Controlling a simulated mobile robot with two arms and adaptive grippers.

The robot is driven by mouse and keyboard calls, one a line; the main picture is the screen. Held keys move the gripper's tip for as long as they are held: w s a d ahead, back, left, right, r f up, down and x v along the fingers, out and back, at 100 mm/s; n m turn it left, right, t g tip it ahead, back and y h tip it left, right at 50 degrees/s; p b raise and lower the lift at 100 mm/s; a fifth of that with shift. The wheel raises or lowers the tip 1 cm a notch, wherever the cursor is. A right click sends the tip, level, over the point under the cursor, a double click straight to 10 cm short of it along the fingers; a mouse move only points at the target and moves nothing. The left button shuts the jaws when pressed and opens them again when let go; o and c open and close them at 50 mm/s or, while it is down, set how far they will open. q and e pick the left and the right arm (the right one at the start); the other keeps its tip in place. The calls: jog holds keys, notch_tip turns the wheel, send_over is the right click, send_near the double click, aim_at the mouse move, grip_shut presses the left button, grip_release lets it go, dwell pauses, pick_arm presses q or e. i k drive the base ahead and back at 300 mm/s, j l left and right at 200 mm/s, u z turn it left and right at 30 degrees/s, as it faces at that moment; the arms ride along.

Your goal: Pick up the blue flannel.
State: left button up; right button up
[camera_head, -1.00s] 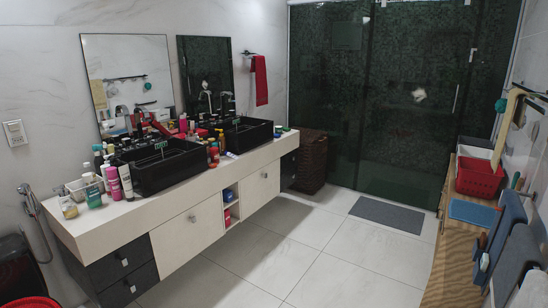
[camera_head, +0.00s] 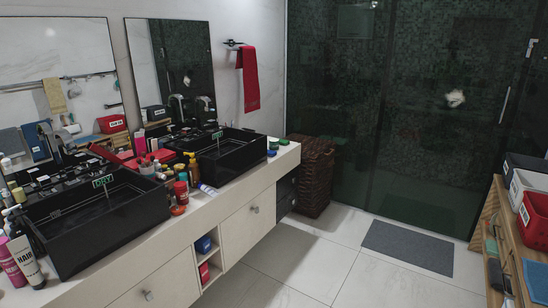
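A flat blue cloth (camera_head: 536,281), which may be the blue flannel, lies on the wooden bench at the right edge, partly cut off by the frame. A small blue item (camera_head: 203,244) sits in the open cubby under the counter; I cannot tell if it is cloth. Neither of my grippers is in view.
The counter (camera_head: 120,285) holds two black vessel sinks (camera_head: 105,225) and bottles. A red basket (camera_head: 536,215) stands on the wooden bench (camera_head: 509,262). A red towel (camera_head: 250,78) hangs on the back wall. The tiled floor between is clear around a grey mat (camera_head: 408,247).

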aim_at(272, 153)
jog(key=i+u, duration=0.1)
jog(key=i, duration=0.65)
jog(key=i+l+u, duration=0.1)
jog(key=i, duration=0.65)
jog(key=i+l, duration=0.2)
jog(key=i, duration=0.55)
jog(key=u, duration=0.05)
